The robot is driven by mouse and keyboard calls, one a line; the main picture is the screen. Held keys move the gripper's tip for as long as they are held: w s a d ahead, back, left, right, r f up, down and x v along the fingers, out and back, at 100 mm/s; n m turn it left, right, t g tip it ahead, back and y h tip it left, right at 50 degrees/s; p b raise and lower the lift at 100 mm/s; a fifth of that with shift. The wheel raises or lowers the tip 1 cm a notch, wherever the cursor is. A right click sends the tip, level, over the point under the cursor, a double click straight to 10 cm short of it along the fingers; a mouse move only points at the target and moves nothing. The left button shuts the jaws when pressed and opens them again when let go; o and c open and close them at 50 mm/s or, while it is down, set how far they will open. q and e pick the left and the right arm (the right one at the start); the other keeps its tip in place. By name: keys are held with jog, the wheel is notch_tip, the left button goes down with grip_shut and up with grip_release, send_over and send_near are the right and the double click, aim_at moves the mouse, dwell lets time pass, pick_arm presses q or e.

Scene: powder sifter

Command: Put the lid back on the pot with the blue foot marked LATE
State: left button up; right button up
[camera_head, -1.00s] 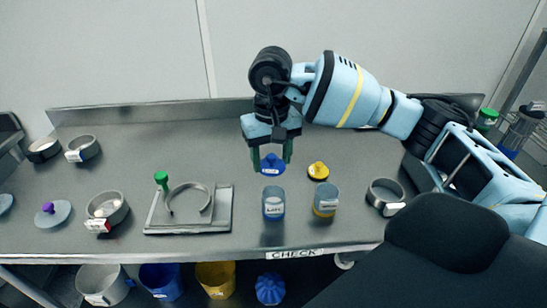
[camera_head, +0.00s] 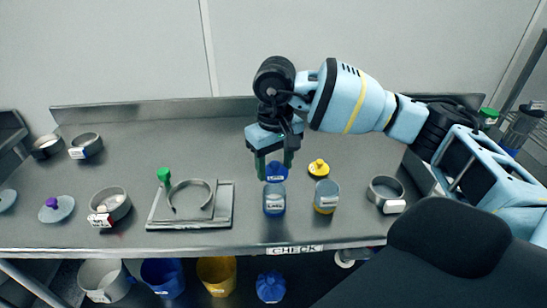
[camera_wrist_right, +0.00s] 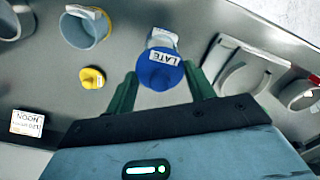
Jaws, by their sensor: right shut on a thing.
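The pot with the blue foot (camera_head: 274,203) stands upright near the bench's front; its label is too small to read in the head view. A blue lid (camera_head: 276,172) marked LATE in the right wrist view (camera_wrist_right: 160,74) is between the fingers of my right gripper (camera_head: 274,168), which is shut on it. In the head view the lid shows just above and behind the pot's rim; I cannot tell if they touch. In the wrist view the lid hides part of the pot (camera_wrist_right: 161,38). My left gripper is not in view.
Right of the pot stands a yellow-footed pot (camera_head: 326,196), with a yellow lid (camera_head: 319,168) behind it. A grey tray (camera_head: 160,218) with an open ring lies to the left. A ring-shaped sieve (camera_head: 385,193) is at right. Open bench lies behind.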

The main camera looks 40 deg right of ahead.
aim_at(275, 172)
jog(key=shift+f+b, duration=0.65)
jog(key=shift+f, duration=1.45)
pick_arm(q)
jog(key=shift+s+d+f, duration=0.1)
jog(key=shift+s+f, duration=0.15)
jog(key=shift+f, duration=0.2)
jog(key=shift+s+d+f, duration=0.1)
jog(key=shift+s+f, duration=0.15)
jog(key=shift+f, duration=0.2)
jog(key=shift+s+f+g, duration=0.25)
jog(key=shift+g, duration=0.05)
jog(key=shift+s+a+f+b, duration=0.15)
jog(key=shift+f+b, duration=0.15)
jog(key=shift+b, duration=0.15)
pick_arm(e)
jog(key=shift+f, duration=0.2)
jog(key=o, duration=1.5)
jog(key=shift+r, duration=0.1)
